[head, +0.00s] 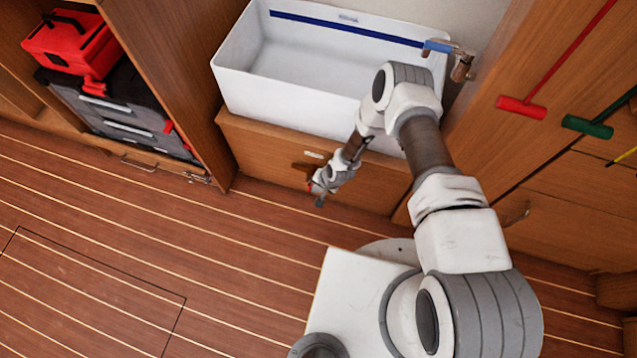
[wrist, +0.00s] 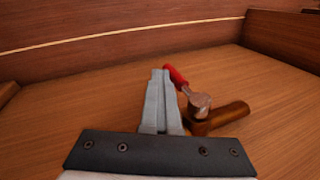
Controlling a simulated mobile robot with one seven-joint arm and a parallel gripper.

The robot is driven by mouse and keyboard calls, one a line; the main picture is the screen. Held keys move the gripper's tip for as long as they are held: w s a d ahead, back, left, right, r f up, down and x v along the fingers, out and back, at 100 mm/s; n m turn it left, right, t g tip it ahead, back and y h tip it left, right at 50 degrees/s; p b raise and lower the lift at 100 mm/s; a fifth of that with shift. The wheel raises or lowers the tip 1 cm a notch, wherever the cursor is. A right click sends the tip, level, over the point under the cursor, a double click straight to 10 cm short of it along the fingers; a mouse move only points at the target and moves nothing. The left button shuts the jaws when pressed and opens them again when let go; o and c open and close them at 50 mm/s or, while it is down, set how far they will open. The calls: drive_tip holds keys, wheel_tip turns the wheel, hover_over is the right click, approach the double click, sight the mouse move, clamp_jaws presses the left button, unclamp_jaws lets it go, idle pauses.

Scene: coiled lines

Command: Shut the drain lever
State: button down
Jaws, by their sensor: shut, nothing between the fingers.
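The drain lever has a red handle (wrist: 176,76) on a grey metal pivot. It sits on a short brown-bronze pipe (wrist: 222,117) on the wooden cabinet front. In the wrist view the handle points up and left, across the line of the pipe. My gripper (wrist: 160,72) is shut and empty, its fingertips just left of the red handle's end. I cannot tell whether they touch. In the head view my gripper (head: 319,198) is low in front of the cabinet, beside the pipe (head: 304,167). My wrist hides most of the lever there.
A white basin (head: 310,100) with a blue stripe stands on the wooden cabinet (head: 255,150). A tap (head: 462,68) is at its right corner. An open shelf at left holds a red case (head: 72,45) and grey boxes. Red and green T-handled tools hang at right. The plank floor at left is clear.

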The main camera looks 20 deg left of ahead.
drive_tip(key=shift+w+a+r, duration=0.1)
drive_tip(key=shift+w+a, duration=0.05)
drive_tip(key=shift+a, duration=0.2)
drive_tip(key=d+p+v, duration=0.1)
drive_tip(key=p+v, duration=0.5)
drive_tip(key=v, duration=1.1)
drive_tip(key=shift+p, duration=0.4)
drive_tip(key=shift+s, duration=0.2)
